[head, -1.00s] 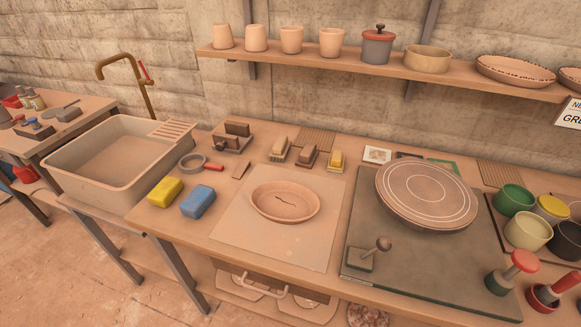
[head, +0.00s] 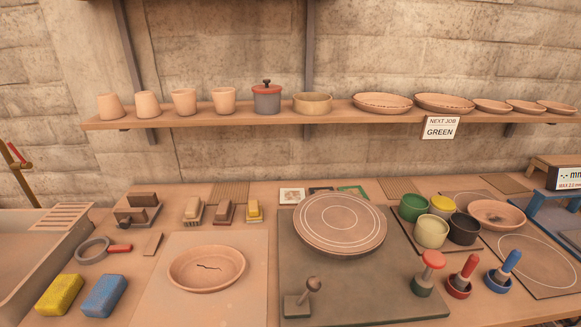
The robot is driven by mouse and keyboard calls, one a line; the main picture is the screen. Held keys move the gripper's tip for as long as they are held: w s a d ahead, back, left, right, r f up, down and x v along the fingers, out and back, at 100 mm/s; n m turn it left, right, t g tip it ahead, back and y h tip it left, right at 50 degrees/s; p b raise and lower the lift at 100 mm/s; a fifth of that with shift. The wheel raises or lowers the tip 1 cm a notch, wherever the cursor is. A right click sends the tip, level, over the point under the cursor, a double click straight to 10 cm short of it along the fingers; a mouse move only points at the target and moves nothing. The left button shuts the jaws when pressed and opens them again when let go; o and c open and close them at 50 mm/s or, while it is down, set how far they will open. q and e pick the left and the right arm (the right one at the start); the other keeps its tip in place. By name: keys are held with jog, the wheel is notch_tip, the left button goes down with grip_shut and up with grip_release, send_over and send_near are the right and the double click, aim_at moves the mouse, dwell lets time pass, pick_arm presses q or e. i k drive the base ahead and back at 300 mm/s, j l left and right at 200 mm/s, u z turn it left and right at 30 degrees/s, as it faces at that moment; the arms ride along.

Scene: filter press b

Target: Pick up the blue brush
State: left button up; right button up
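A blue-handled tool (head: 506,266), which looks like the blue brush, stands at the right side of the bench. Its handle leans to the right and its lower end sits in a short blue round base or cup (head: 498,283). I cannot see bristles. A similar red-handled tool (head: 465,270) stands just left of it in a red base. Neither of my grippers is in the head view.
Behind are several colored cups, including a black one (head: 463,229), and a clay bowl (head: 496,214). A blue stand (head: 550,215) is at the right edge. A board (head: 540,266) lies right of the blue tool.

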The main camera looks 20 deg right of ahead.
aim_at(502, 274)
jog(key=z, duration=2.2)
